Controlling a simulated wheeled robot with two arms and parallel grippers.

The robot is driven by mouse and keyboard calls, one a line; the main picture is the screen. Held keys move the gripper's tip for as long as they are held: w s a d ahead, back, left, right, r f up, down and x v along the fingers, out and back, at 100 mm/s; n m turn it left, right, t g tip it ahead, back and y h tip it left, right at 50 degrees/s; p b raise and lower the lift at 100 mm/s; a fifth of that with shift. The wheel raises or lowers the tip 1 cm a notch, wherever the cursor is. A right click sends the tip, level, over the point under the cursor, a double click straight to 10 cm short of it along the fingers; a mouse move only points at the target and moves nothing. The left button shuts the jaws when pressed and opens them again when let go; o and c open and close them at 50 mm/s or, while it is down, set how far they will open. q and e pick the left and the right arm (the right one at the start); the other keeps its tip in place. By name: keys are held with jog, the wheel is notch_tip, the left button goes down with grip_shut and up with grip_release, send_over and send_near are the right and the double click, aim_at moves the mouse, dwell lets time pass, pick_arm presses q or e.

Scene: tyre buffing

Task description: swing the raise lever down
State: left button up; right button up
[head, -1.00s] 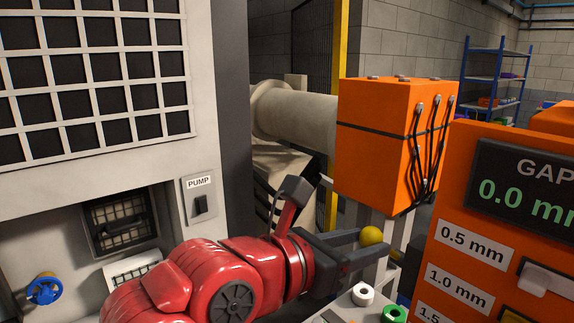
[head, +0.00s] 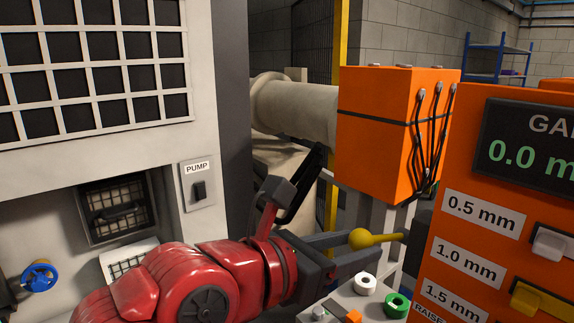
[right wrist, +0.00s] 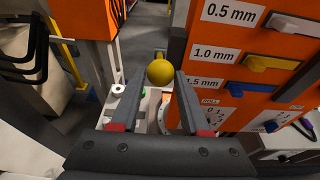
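The raise lever ends in a yellow ball knob (head: 361,239) on a short yellow shaft that runs right toward the orange gap cabinet (head: 462,222). A partly cut-off RAISE label shows low on the cabinet. My right gripper (head: 373,247) is open, with its dark fingers close to the knob. In the right wrist view the knob (right wrist: 160,72) shows in line with the gap between the fingertips (right wrist: 157,83), slightly beyond them. No finger is clearly touching it. My left gripper is not in view.
An orange box (head: 385,140) with cables stands behind the knob. Below the gripper is a light panel with a white button (head: 365,284) and a green button (head: 397,305). The cabinet's gap levers (head: 548,246) stick out at right. A PUMP switch (head: 199,190) is at left.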

jog(key=shift+o, duration=1.1)
jog(key=shift+r, duration=0.1)
